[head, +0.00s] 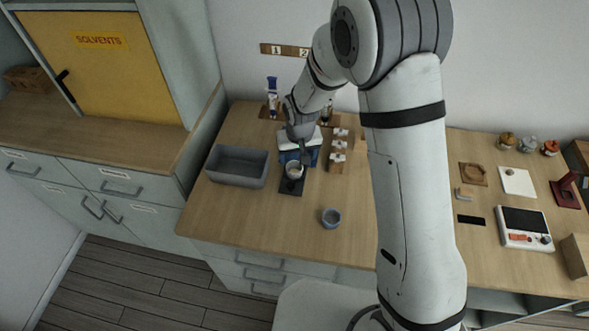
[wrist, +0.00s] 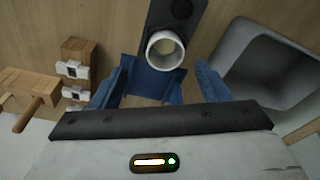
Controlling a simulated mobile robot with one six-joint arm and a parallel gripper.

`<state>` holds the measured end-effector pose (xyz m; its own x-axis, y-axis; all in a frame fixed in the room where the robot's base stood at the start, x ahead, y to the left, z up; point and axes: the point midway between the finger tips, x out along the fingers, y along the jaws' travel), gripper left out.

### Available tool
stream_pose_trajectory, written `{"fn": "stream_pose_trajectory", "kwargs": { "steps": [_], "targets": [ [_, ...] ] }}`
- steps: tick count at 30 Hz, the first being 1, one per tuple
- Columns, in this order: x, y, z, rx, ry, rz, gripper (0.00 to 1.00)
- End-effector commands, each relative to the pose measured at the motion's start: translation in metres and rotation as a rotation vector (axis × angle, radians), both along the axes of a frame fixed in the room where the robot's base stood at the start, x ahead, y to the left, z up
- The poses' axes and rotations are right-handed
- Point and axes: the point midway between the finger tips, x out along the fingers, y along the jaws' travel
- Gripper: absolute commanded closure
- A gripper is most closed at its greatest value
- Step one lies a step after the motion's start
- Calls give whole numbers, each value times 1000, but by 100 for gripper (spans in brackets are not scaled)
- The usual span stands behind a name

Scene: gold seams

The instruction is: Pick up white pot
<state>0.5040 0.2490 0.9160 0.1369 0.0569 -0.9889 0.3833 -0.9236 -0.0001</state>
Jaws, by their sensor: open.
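The white pot (head: 294,171), a small round open cup, stands upright on a dark strip (head: 291,188) on the wooden bench. In the wrist view the pot (wrist: 152,52) shows its pale rim and hollow inside, just ahead of my fingers and near the middle between them. My gripper (wrist: 160,82) has two blue fingers spread wide with nothing held between them. In the head view my gripper (head: 298,157) is right behind the pot. I cannot tell whether any finger touches it.
A grey bin (head: 238,165) stands close left of the pot. Wooden blocks with white clips (head: 338,150) stand to its right. A small blue-grey cup (head: 331,217) sits nearer the front edge. A white device (head: 524,229) lies far right. The front left bench top is clear.

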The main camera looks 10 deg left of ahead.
Motion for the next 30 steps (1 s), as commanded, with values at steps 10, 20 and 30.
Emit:
{"fn": "stream_pose_trajectory", "kwargs": {
  "steps": [10,20,30],
  "targets": [
    [2,9,-35,-2,2,1,31],
    [6,10,-57,1,-2,0,31],
    [6,10,-57,0,-1,0,46]
  ]
}}
